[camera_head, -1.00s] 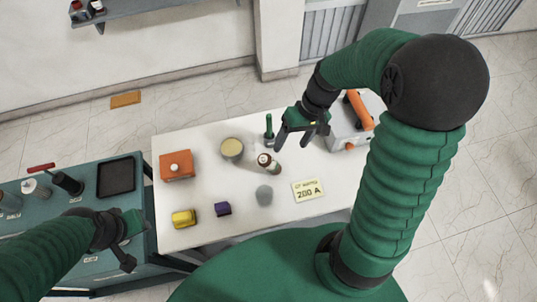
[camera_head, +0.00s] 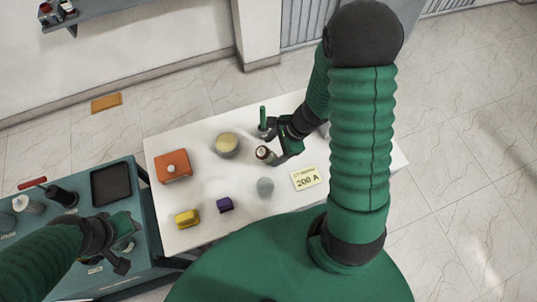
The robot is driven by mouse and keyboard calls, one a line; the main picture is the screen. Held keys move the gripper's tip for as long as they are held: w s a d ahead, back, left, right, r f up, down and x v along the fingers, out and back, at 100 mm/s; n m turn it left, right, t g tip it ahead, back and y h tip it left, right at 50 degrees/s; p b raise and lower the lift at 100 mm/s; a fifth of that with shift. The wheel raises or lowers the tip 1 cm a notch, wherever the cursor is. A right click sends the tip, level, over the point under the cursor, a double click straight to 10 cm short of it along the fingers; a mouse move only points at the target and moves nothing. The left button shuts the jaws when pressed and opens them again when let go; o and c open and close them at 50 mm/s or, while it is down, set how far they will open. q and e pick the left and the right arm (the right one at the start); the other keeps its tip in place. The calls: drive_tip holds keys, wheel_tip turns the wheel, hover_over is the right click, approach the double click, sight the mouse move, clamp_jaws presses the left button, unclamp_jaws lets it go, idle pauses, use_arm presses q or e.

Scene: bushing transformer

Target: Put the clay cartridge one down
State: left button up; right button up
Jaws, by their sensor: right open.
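The reddish-brown cylinder with a pale top (camera_head: 264,153), which looks like the clay cartridge, is on the white table (camera_head: 220,180) near its middle. My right gripper (camera_head: 271,147) is open and low over the table. Its fingers are beside or around the cylinder; I cannot tell whether they touch it. The gripper hides part of the cylinder's right side. My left gripper (camera_head: 128,246) is above the teal cart at the left, away from the cylinder, and its jaw state is unclear.
A green upright tool (camera_head: 263,118) stands just behind my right gripper. A round tan-topped container (camera_head: 227,144), orange box (camera_head: 172,165), yellow block (camera_head: 187,218), purple block (camera_head: 225,204), grey round object (camera_head: 265,187) and "200 A" card (camera_head: 305,178) lie around. The teal cart (camera_head: 75,200) holds a black tray (camera_head: 111,184).

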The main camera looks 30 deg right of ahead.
drive_tip(key=a+f, duration=0.1)
drive_tip(key=w+a+f, duration=0.1)
drive_tip(key=a+f, duration=0.1)
drive_tip(key=shift+f, duration=0.3)
drive_tip(key=shift+w+f, duration=0.1)
drive_tip(key=shift+f, duration=0.15)
drive_tip(key=shift+w+d+f, duration=0.1)
drive_tip(key=shift+d+f, duration=0.05)
drive_tip(key=shift+d, duration=0.85)
drive_tip(key=c, duration=0.4)
drive_tip(key=shift+a, duration=0.1)
drive_tip(key=shift+c, duration=1.4)
drive_tip(key=shift+a, duration=0.2)
drive_tip(key=shift+c, duration=1.1)
drive_tip(key=shift+a, duration=0.4)
drive_tip(key=c, duration=0.5)
drive_tip(key=shift+a, duration=0.15)
clamp_jaws()
use_arm(q)
drive_tip(key=shift+s+a+f, duration=0.1)
drive_tip(key=shift+a+f, duration=0.05)
drive_tip(key=shift+a, duration=0.6)
